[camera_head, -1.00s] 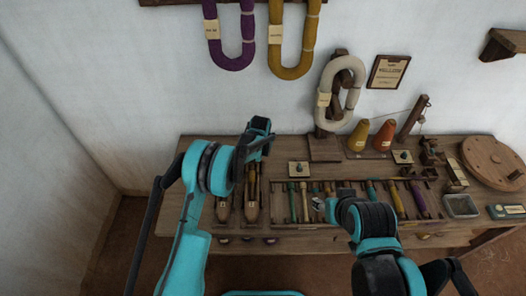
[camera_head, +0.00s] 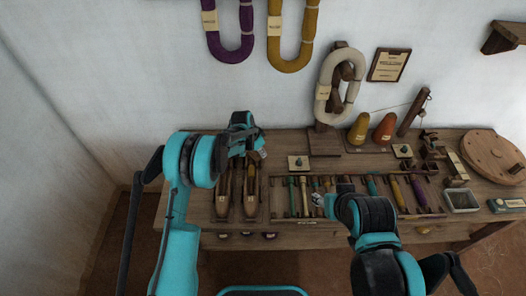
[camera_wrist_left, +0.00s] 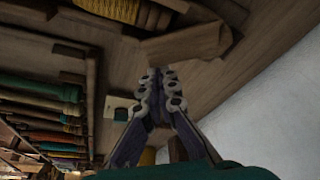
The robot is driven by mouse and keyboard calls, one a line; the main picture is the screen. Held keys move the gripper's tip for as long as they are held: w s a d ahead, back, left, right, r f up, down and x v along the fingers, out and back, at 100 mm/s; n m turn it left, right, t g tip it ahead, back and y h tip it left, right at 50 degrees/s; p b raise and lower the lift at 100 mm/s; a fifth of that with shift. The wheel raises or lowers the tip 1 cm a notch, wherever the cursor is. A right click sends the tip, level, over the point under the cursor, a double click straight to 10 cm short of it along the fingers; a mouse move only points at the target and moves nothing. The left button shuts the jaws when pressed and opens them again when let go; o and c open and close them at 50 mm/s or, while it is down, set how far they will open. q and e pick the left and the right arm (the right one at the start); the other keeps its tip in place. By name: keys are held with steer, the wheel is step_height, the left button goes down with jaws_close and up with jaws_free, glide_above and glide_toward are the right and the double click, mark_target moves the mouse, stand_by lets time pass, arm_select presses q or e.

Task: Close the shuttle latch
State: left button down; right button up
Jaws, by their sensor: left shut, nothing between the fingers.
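Two long wooden shuttles lie side by side in a tray at the left of the bench: the left shuttle (camera_head: 223,203) and the right shuttle (camera_head: 251,203). My left gripper (camera_head: 261,153) is shut and empty, above the far end of the right shuttle. In the left wrist view its closed fingertips (camera_wrist_left: 160,82) point at a pale wooden piece (camera_wrist_left: 188,43), close to it; I cannot tell if they touch. A yellow-wound bobbin (camera_wrist_left: 112,9) shows beyond. I cannot make out whether that piece is the latch. My right gripper (camera_head: 319,200) is over the bobbin tray, its jaws unclear.
A tray of several coloured bobbins (camera_head: 292,198) lies right of the shuttles. A small plate with a knob (camera_head: 298,163) sits behind it. Yarn cones (camera_head: 384,128), a skein stand (camera_head: 320,142) and a round wooden disc (camera_head: 492,158) stand farther back and right.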

arm_select(q)
steer(key=shift+s+a+m, duration=0.1)
steer(key=shift+s+m, duration=0.1)
steer(key=shift+m, duration=0.3)
steer(key=shift+s+a, duration=0.1)
steer(key=shift+s, duration=0.05)
steer(key=shift+s+a, duration=0.1)
stand_by(0.4)
